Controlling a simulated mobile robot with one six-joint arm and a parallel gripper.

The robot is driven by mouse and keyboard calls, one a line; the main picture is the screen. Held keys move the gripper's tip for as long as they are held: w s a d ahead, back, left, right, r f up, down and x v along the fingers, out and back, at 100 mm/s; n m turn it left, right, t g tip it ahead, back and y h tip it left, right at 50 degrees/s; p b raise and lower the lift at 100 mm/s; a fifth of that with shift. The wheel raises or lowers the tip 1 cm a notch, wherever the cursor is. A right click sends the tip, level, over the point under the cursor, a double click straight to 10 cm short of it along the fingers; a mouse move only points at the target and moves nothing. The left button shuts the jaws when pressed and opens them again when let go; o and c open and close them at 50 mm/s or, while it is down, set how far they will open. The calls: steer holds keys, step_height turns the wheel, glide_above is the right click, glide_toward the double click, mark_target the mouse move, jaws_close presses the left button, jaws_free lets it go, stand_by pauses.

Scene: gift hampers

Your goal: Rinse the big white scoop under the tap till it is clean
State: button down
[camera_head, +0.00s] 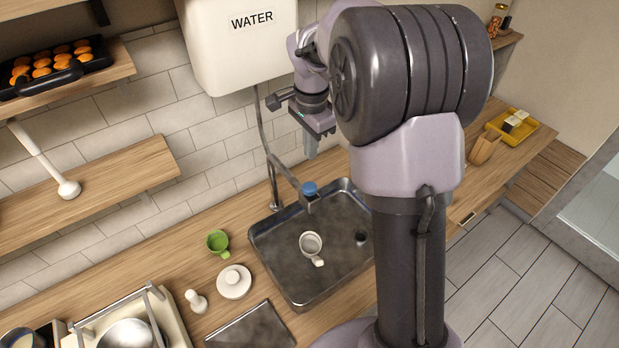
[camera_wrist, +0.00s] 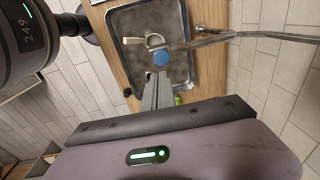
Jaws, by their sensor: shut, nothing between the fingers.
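A white scoop (camera_head: 311,244) with a round bowl and short handle lies in the metal sink (camera_head: 262,262). The inside of its bowl looks greyish; I cannot tell how dirty it is. It also shows in the wrist view (camera_wrist: 154,40), partly behind the tap. The tap (camera_head: 287,176) reaches over the sink and has a blue piece (camera_head: 309,188) at its end. I see no water running. My gripper (camera_head: 311,150) is shut and empty, above and behind the tap, well apart from the scoop. Its fingers (camera_wrist: 157,80) point toward the sink in the wrist view.
A white water tank (camera_head: 235,60) hangs on the wall beside my arm. A long white ladle (camera_head: 68,188) rests on the shelf.

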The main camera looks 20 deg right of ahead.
mark_target(310, 188)
steer(key=f, duration=0.4)
steer(key=f+p, duration=0.1)
steer(key=f, duration=0.3)
steer(key=w+f, duration=0.1)
steer(key=f, duration=0.3)
steer(key=shift+d+f, duration=0.1)
steer(key=shift+f, duration=0.05)
steer(key=shift+f, duration=0.15)
steer(key=shift+f+b, duration=0.95)
steer(key=shift+b, duration=0.25)
steer(key=shift+s+r, duration=0.15)
steer(key=shift+s, duration=0.1)
steer(key=shift+s+f, duration=0.1)
steer(key=shift+f, duration=0.1)
